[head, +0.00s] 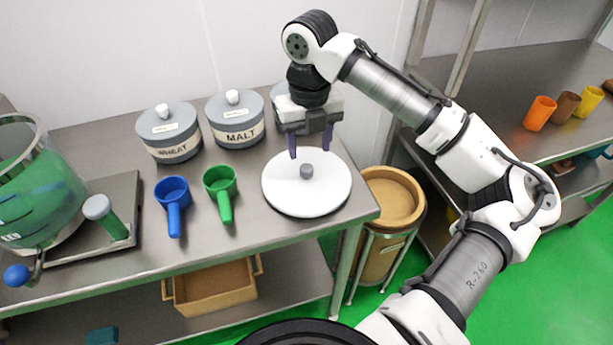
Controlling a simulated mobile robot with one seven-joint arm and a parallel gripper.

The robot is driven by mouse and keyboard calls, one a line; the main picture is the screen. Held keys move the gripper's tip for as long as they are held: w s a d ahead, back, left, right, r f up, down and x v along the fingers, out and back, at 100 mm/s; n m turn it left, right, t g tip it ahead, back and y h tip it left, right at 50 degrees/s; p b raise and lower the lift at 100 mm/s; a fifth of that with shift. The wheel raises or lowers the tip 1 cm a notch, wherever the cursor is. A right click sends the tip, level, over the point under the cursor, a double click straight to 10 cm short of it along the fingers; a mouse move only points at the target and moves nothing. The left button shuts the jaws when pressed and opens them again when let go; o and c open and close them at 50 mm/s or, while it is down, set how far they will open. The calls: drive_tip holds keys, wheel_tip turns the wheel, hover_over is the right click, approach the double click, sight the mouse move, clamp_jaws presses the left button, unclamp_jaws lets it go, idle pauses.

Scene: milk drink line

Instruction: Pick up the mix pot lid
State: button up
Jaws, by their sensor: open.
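The mix pot lid (300,199), a white round disc with a grey knob (306,171) at its centre, lies flat near the right end of the steel table. My gripper (310,150) points down just above and behind the knob. Its two dark fingers are open and spread apart, with nothing between them. Whether the fingertips touch the lid cannot be told from this view.
Pots marked WHEAT (169,137) and MALT (236,120) stand behind, left of my gripper. A blue scoop (173,195) and a green scoop (220,187) lie left of the lid. A tan bin (393,199) stands right, beyond the table (255,222) edge. A glass vessel (35,190) stands far left.

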sight(307, 167)
drive_tip(key=shift+w+a+f+p, duration=0.15)
drive_tip(key=shift+f+p, duration=0.2)
drive_tip(key=shift+f, duration=1.4)
drive_tip(key=shift+s+a+f+p, duration=0.1)
drive_tip(key=shift+f+p, duration=0.25)
drive_tip(key=shift+f, duration=1.35)
clamp_jaws()
